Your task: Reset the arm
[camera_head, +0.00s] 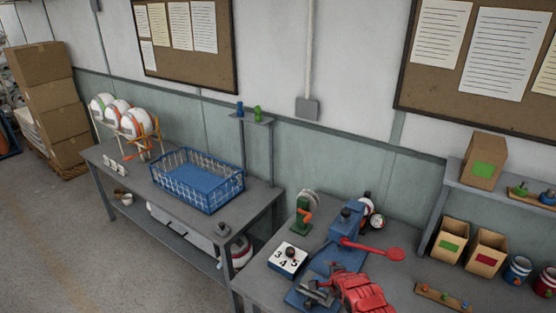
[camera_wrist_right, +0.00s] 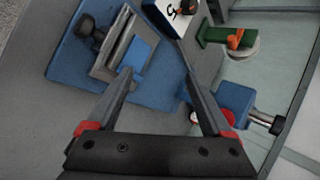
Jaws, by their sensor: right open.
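My right gripper (camera_head: 322,288) is at the bottom middle of the head view, with my red wrist behind it. It is over the front of the blue ball press (camera_head: 345,226), near the blue base plate. In the right wrist view the two dark fingers (camera_wrist_right: 155,66) stand apart with nothing held between them. A grey metal fixture (camera_wrist_right: 118,52) on the blue plate lies just past the left finger; I cannot tell whether they touch. The press has a red lever (camera_head: 372,249) sticking out to the right. My left gripper is not in view.
A white number counter (camera_head: 287,259) and a green device with an orange handle (camera_head: 304,213) stand left of the press. A blue wire basket (camera_head: 197,181) is on the left table. Cardboard bins (camera_head: 484,251) and a strip of colored pegs (camera_head: 444,297) are at right.

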